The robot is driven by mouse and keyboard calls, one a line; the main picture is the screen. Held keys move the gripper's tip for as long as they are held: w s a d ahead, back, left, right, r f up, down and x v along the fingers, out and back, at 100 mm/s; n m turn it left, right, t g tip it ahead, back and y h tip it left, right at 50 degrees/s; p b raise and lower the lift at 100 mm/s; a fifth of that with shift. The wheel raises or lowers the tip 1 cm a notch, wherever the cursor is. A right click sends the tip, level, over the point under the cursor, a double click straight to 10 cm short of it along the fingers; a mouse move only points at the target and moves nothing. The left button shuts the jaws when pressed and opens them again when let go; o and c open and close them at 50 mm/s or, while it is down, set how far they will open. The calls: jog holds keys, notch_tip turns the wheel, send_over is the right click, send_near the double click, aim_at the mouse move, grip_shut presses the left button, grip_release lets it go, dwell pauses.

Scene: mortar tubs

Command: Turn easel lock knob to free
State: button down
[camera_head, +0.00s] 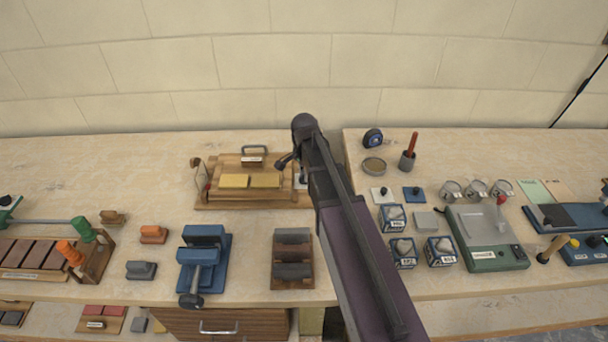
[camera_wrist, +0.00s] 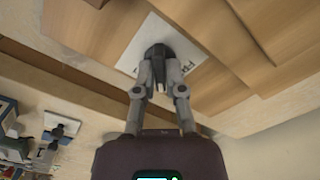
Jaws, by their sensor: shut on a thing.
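The wooden easel (camera_head: 225,199) lies on the left bench against the wall, with two yellow blocks on it. In the wrist view a dark lock knob (camera_wrist: 158,51) sits over a white label plate (camera_wrist: 190,50) fixed to the wood. My gripper (camera_wrist: 158,68) is shut on the knob, with one finger on each side. In the head view my gripper (camera_head: 284,163) reaches down to the easel's right part. The knob itself is hidden there by my arm, and a bit of the white plate (camera_head: 300,181) shows. The plate's lettering is only partly visible, and the knob's setting cannot be read.
A blue clamp-like stand (camera_head: 203,260) and a wooden rack of dark rollers (camera_head: 292,259) stand in front of the easel. Right of my arm are blue-and-white boxes (camera_head: 392,218) and a green scale (camera_head: 487,239). The tiled wall (camera_head: 170,65) is close behind.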

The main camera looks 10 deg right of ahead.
jog(key=n, duration=0.5)
jog(key=shift+n, duration=2.5)
jog(key=shift+s, duration=0.1)
jog(key=c, duration=0.7)
grip_release()
jog(key=shift+m, duration=0.5)
